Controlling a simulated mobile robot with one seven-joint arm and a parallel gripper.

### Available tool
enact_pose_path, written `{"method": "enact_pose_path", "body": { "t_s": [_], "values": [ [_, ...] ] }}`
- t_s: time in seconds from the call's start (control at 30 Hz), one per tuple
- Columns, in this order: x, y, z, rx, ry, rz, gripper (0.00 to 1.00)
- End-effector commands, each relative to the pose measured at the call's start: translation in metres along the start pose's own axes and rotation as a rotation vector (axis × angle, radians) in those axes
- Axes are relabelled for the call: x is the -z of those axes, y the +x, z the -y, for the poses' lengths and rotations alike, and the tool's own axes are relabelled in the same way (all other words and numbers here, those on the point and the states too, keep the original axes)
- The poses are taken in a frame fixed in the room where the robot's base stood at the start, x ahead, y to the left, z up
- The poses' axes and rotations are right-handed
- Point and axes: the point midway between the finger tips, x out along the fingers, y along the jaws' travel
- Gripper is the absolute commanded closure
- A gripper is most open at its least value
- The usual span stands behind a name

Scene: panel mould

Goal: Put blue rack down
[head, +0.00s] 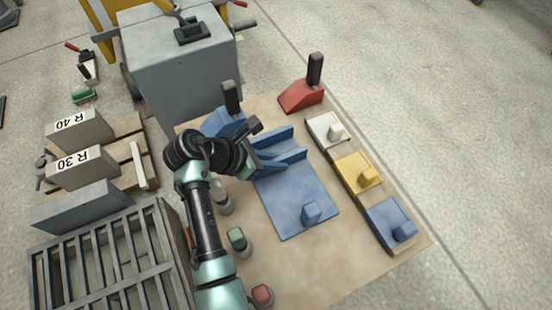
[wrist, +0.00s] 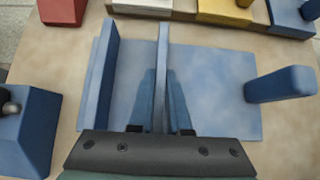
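The blue rack (head: 290,205) is a flat blue plate with two parallel upright walls at one end and a blue knob (head: 311,212) near the other. It lies level at the brown board (head: 370,265); I cannot tell whether it touches the board or hangs just above it. My gripper (wrist: 160,88) has one finger on each side of one upright wall, seen edge-on in the wrist view, and looks shut on it. The second wall (wrist: 103,75) stands to its left, free of the fingers.
White (head: 326,130), yellow (head: 358,171) and blue (head: 390,222) blocks line the board's right side. A red block with a dark handle (head: 302,95) stands at the back. A similar blue block (wrist: 25,130) is close left of my gripper. Capped posts (head: 237,238) stand front left.

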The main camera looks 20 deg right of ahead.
Motion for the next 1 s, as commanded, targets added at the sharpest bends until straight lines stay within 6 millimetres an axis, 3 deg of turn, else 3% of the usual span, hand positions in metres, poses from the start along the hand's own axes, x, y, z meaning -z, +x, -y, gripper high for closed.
{"method": "enact_pose_path", "body": {
  "t_s": [0.03,0.13,0.5,0.67,1.0],
  "values": [
    [0.000,0.000,0.000,0.000,0.000,0.000,0.74],
    [0.000,0.000,0.000,0.000,0.000,0.000,0.56],
    [-0.002,-0.002,0.000,0.000,0.001,0.000,0.55],
    [-0.005,-0.023,0.000,-0.002,-0.001,0.000,0.55],
    [-0.006,-0.089,0.000,-0.002,-0.002,0.000,0.55]
  ]
}}
